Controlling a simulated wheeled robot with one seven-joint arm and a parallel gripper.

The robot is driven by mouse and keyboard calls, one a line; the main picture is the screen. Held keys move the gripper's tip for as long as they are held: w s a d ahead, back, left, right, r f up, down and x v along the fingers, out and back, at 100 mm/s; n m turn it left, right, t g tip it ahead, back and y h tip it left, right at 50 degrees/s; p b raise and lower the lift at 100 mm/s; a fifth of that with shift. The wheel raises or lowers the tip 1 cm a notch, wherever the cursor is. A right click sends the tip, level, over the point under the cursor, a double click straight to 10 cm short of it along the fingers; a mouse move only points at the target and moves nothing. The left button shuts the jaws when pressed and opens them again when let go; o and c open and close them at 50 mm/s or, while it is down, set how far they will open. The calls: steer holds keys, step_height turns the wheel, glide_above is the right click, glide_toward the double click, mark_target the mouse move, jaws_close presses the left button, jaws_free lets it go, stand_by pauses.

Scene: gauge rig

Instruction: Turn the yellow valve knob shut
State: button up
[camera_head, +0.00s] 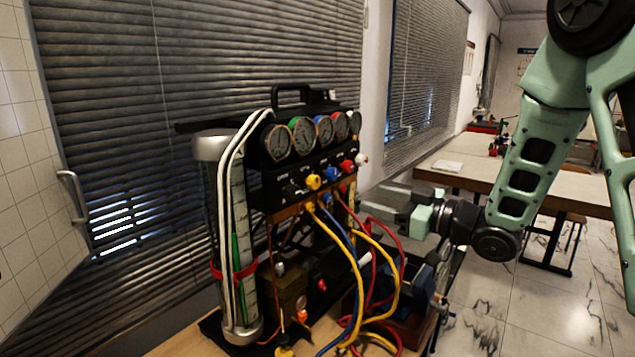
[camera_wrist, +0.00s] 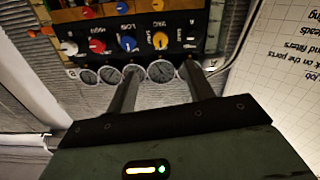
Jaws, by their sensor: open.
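The yellow valve knob (camera_head: 313,182) is on the front of the black gauge rig (camera_head: 262,190), below the row of dials. It stands between a black knob and the blue knob. In the wrist view the yellow knob (camera_wrist: 160,40) shows ahead of the gap between my fingers, uncovered. My gripper (camera_head: 371,205) is open and empty, to the right of the rig in the head view and apart from the knob. In the wrist view both fingers of my gripper (camera_wrist: 161,68) reach toward the panel, one on each side of the yellow knob's line.
Neighbouring blue (camera_head: 330,173), red (camera_head: 346,165) and white (camera_head: 361,158) knobs sit close by. Yellow, red and blue hoses (camera_head: 396,268) loop out below the knobs. A clear cylinder (camera_head: 233,240) stands left of the rig. A table (camera_head: 500,176) stands behind my arm.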

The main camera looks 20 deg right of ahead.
mark_target(317, 183)
steer(key=p+x, duration=0.6)
steer(key=x, duration=0.8)
steer(key=shift+w+a+r, duration=0.1)
steer(key=shift+w+a, duration=0.15)
steer(key=shift+a, duration=0.05)
steer(key=shift+x, duration=0.75)
steer(key=c, duration=1)
steer(key=shift+o, duration=0.2)
